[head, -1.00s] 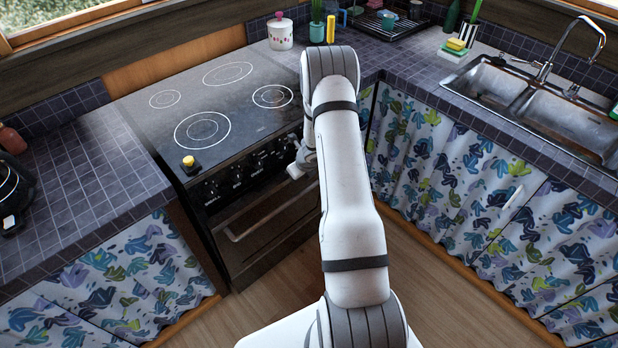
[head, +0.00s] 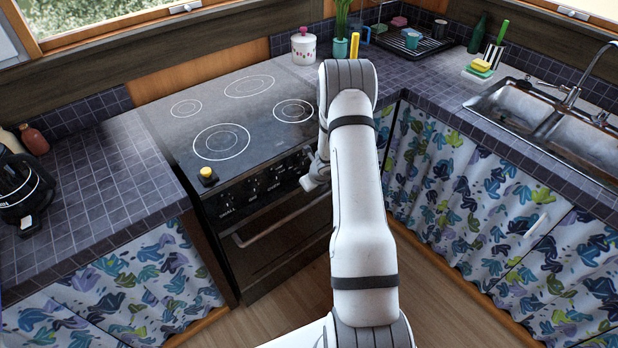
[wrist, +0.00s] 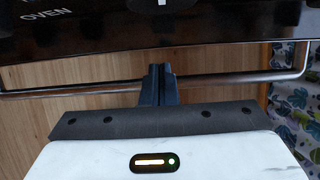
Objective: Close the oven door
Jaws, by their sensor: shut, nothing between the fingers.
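The black oven (head: 285,245) stands in the counter at left of centre, with its knob panel and a metal bar handle (head: 262,232) on its front. Its door looks upright, shut or nearly so; I cannot tell whether a gap is left. In the wrist view the handle (wrist: 60,90) runs across the picture below the panel marked OVEN (wrist: 45,15). My gripper (wrist: 160,70) is shut and empty, its dark fingers crossing the handle line near the middle. I cannot tell whether they touch it. In the head view my arm hides the fingertips and the oven's right side.
A black kettle-like appliance (head: 22,190) stands on the left counter. Curtained cabinets (head: 450,180) and a sink (head: 520,105) lie to the right. Wooden floor is clear in front.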

